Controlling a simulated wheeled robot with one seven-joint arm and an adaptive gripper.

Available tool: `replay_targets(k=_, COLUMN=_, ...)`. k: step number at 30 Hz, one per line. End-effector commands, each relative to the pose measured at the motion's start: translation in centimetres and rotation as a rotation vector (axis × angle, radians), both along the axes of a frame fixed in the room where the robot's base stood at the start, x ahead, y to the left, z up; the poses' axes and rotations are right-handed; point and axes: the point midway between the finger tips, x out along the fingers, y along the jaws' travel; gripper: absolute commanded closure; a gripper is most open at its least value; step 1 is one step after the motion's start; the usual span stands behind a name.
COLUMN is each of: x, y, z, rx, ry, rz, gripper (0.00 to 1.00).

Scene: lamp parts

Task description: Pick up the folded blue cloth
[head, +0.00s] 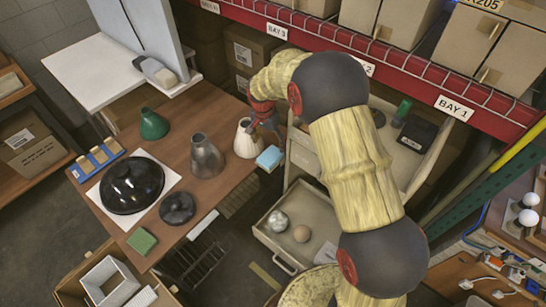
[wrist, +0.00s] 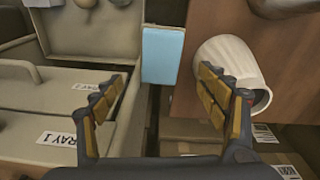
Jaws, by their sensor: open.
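The folded blue cloth (head: 269,158) lies at the right edge of the brown table (head: 215,117), beside the white cone-shaped shade. In the wrist view the blue cloth (wrist: 163,53) shows ahead, between and beyond my two fingers. My gripper (wrist: 160,77) is open, with nothing between its fingers. In the head view my gripper (head: 266,122) is near the white shade, on the far side of the cloth, partly hidden by my arm.
The white shade (wrist: 229,66) is close to my right finger in the wrist view. A grey shade (head: 206,157), green shade (head: 153,124) and black dome (head: 131,185) stand on the table. An open drawer (head: 284,240) and the tray unit (wrist: 65,85) are beside the cloth.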

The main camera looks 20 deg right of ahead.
Motion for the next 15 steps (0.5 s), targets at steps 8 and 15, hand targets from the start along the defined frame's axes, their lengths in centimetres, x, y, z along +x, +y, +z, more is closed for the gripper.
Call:
replay_targets(k=8, x=0.1, y=-0.1, z=-0.5, rx=0.008, ry=-0.019, rz=-0.139, gripper=0.26)
replay_targets(k=15, x=0.2, y=-0.3, z=-2.8, rx=0.008, ry=-0.019, rz=-0.139, gripper=0.26)
